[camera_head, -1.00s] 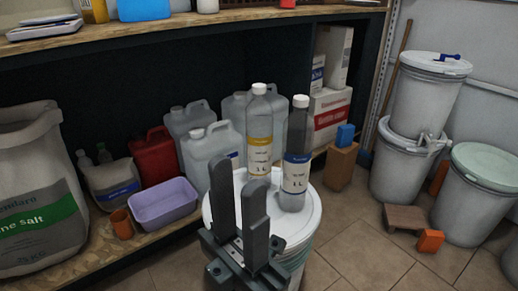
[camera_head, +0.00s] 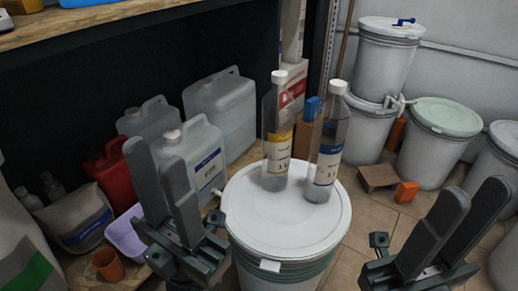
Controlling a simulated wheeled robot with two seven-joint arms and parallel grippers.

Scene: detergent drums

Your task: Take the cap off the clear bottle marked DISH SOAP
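Two clear bottles with white caps stand upright on a white drum lid (camera_head: 240,210). The left bottle (camera_head: 275,150) has a yellow label, the right bottle (camera_head: 327,155) a blue label. The print is too small to tell which reads DISH SOAP. Both caps, the left cap (camera_head: 279,77) and the right cap (camera_head: 338,87), are on. My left gripper (camera_head: 157,155) is open and empty, left of the drum and apart from the bottles. My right gripper (camera_head: 468,198) is empty, its fingers parted, right of the drum and apart from the bottles.
Grey canisters (camera_head: 205,155), a red jug (camera_head: 115,175), a purple tub (camera_head: 125,235) and an orange cup (camera_head: 107,264) are on the low shelf at left. White drums (camera_head: 435,140) stand at the back right. A wooden block (camera_head: 377,177) and an orange block (camera_head: 406,192) lie on the floor.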

